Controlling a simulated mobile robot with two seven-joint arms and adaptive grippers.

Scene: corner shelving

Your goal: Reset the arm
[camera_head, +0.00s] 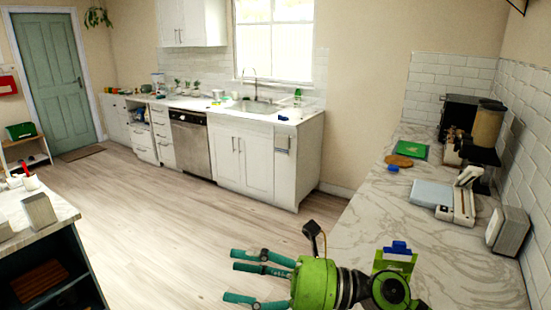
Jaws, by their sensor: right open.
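My right gripper (230,276) is at the bottom middle of the head view. It has a bright green body and teal fingers that point left. The fingers are spread apart and nothing shows between them. It hangs in front of the wooden floor (180,225), just left of the marble counter (440,265). Part of my right arm is cut off by the bottom edge of the picture. My left gripper is not in view.
The right counter carries a green board (410,149), a brown round board (398,161), a white scale-like device (460,205) and a grey box (508,230). A dark island with a pale top (60,212) stands at the left. The floor between is clear.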

